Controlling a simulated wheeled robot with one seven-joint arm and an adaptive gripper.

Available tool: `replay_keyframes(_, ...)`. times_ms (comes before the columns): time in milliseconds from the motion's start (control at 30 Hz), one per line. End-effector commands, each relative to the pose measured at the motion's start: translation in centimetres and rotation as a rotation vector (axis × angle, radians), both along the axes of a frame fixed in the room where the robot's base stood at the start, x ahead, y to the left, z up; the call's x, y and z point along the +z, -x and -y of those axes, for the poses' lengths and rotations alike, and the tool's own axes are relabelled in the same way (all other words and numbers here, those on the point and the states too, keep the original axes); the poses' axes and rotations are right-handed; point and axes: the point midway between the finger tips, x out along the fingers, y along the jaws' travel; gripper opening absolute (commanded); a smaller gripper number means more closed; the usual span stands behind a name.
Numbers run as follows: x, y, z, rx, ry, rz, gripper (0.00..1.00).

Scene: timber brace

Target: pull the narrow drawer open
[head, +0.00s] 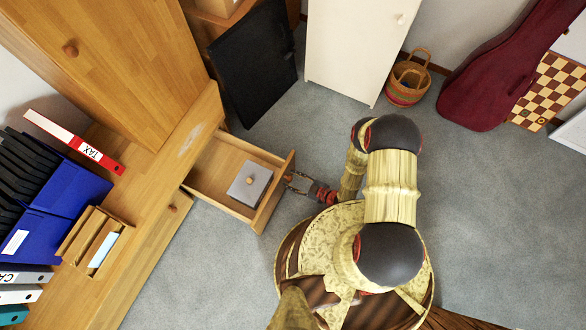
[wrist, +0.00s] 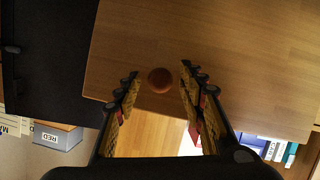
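A wooden drawer (head: 222,155) stands pulled out of the low wooden cabinet in the head view, with its inside showing. A grey box-like thing with a small round knob (head: 250,186) lies in it. The drawer's front panel (wrist: 215,50) fills much of the wrist view, with a round brown knob (wrist: 160,80) on it. My gripper (head: 292,180) is at the drawer front in the head view. In the wrist view its two fingers (wrist: 158,75) stand apart on either side of the knob, with a visible gap on both sides.
Another cabinet front with a knob (head: 173,208) is closed beside the drawer. Binders (head: 74,142) and a wooden organizer (head: 95,240) stand on the cabinet top. A black panel (head: 255,65), white cabinet (head: 360,45) and basket (head: 407,82) stand behind. Grey carpet floor is free around the drawer.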

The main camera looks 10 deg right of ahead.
Motion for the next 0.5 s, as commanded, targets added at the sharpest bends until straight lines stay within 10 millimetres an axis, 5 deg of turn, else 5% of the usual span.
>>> replay_keyframes(500, 1.2, -0.1, 0.0, 0.0, 0.0, 0.0, 0.43)
